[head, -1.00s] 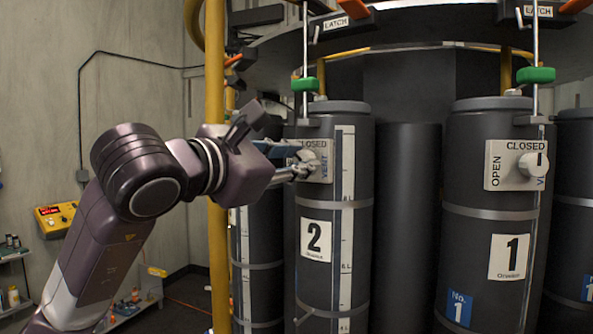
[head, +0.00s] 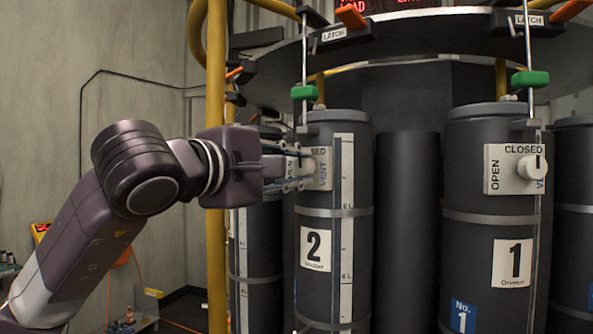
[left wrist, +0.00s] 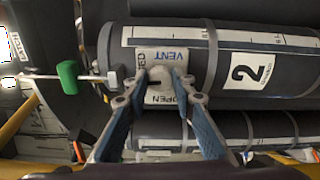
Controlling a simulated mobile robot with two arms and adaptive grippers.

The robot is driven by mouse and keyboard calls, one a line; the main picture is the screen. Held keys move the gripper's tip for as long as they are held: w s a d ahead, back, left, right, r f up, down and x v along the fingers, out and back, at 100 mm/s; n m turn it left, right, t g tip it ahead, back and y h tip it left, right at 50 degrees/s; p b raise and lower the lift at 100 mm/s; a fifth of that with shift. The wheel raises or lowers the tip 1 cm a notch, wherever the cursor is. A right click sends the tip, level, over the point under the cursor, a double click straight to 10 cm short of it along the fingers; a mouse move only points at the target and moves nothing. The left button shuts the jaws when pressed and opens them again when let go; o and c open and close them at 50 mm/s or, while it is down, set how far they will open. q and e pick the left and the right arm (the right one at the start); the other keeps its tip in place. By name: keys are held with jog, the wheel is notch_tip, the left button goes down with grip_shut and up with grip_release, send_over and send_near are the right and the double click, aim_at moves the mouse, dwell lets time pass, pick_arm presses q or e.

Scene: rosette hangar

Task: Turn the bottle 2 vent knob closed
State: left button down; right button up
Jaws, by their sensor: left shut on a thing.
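Bottle 2 (head: 313,285) is a dark grey cylinder with a white "2" label. Its pale vent plate (head: 324,160) is partly covered by my left gripper (head: 308,166). In the left wrist view the plate (left wrist: 160,54) shows VENT, OPEN and part of CLOSED. The vent knob (left wrist: 160,76) sits between the fingertips, and my left gripper is shut on it. The knob is partly hidden by the fingers, so its exact pointing direction is hard to tell. My right gripper is not in view.
Bottle 1 (head: 470,240) stands to the right with its own white vent knob (head: 531,167). A yellow post (head: 217,90) stands beside my left wrist. Green-handled rods (head: 304,92) and an overhead ring with latches (head: 345,35) are above the bottles.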

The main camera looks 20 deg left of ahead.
pick_arm(q)
jog(key=shift+f+m, duration=0.1)
jog(key=shift+m, duration=0.4)
jog(key=c, duration=1.6)
grip_release()
jog(key=shift+v, duration=6.05)
